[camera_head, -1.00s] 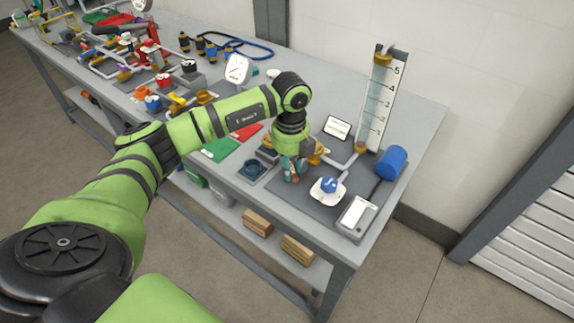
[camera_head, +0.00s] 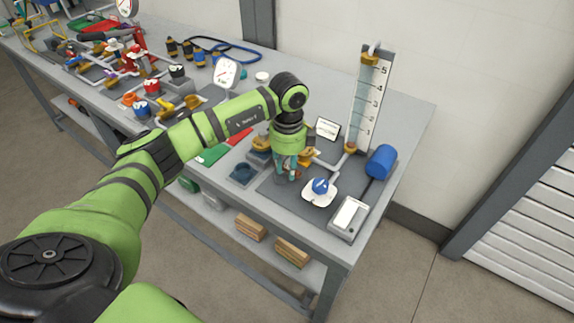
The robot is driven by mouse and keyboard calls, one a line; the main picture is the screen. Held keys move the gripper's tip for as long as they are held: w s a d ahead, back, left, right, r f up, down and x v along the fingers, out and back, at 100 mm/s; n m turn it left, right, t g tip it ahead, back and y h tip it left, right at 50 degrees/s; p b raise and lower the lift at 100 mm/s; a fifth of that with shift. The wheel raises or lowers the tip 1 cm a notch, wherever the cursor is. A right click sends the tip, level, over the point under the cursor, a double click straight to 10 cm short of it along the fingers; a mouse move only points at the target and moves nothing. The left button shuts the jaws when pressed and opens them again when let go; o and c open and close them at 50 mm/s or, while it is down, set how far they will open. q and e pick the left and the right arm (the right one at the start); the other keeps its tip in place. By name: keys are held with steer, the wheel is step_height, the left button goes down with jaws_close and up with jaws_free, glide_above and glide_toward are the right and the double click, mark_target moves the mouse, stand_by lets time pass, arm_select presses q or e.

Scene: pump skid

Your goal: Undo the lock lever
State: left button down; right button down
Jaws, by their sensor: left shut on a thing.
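My left gripper (camera_head: 285,168) points down over the dark mat at the near end of the bench. It is shut on a small part that its fingers and wrist mostly hide; I take this for the lock lever. Brass-coloured fittings show beside it, one left (camera_head: 262,144) and one right (camera_head: 307,156). The right one joins a grey pipe leading to the upright sight gauge (camera_head: 370,95). My right gripper is not in view.
More fittings crowd the bench's far left.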

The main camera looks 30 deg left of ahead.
mark_target(288, 169)
arm_select(q)
steer(key=shift+w+r, duration=0.1)
stand_by(0.4)
steer(key=c, duration=1)
jaws_free()
steer(key=shift+o, duration=0.2)
step_height(288, 169, up, 12)
